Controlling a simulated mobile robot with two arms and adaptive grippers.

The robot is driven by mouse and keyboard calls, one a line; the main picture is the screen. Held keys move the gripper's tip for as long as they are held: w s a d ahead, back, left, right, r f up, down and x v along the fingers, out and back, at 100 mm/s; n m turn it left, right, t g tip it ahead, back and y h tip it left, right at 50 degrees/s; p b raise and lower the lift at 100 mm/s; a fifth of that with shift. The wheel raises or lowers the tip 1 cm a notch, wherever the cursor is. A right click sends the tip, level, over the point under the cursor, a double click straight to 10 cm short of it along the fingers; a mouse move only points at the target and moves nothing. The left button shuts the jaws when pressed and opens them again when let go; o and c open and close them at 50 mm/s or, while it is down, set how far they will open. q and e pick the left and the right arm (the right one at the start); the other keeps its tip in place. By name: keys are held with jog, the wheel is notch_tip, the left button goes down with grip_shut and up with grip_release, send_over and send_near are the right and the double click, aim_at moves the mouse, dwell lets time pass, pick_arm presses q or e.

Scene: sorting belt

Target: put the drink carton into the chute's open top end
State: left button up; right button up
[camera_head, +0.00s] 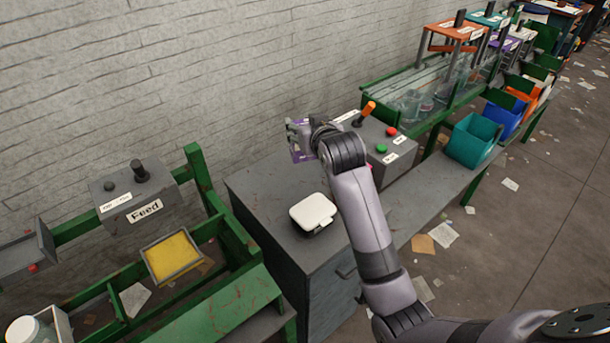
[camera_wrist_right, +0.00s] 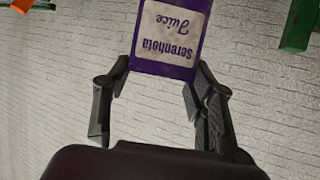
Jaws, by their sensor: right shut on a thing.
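A purple drink carton (camera_wrist_right: 172,38) with a white "Serenhota Juice" label is between the fingers of my right gripper (camera_wrist_right: 165,85), which is shut on it. The lettering appears upside down in the wrist view, and the carton's far end is cut off by the frame. In the head view my right gripper (camera_head: 300,134) is raised over the back of the grey cabinet, near the wall, and mostly hides the carton (camera_head: 298,154). My left gripper is not in view. I cannot tell for sure which part is the chute's open top end.
A white-lidded box (camera_head: 313,211) sits on the grey cabinet top (camera_head: 265,185). A control box with an orange-handled lever (camera_head: 367,110) stands right of the gripper. Left are a "Feed" box (camera_head: 140,208), green rails and a yellow tray (camera_head: 172,257). A teal bin (camera_head: 473,140) is right.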

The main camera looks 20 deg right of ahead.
notch_tip(320, 180, down, 14)
jog(key=shift+f, duration=0.1)
dwell(0.5)
jog(key=o, duration=0.7)
jog(key=shift+f, duration=0.1)
jog(key=shift+o, duration=0.2)
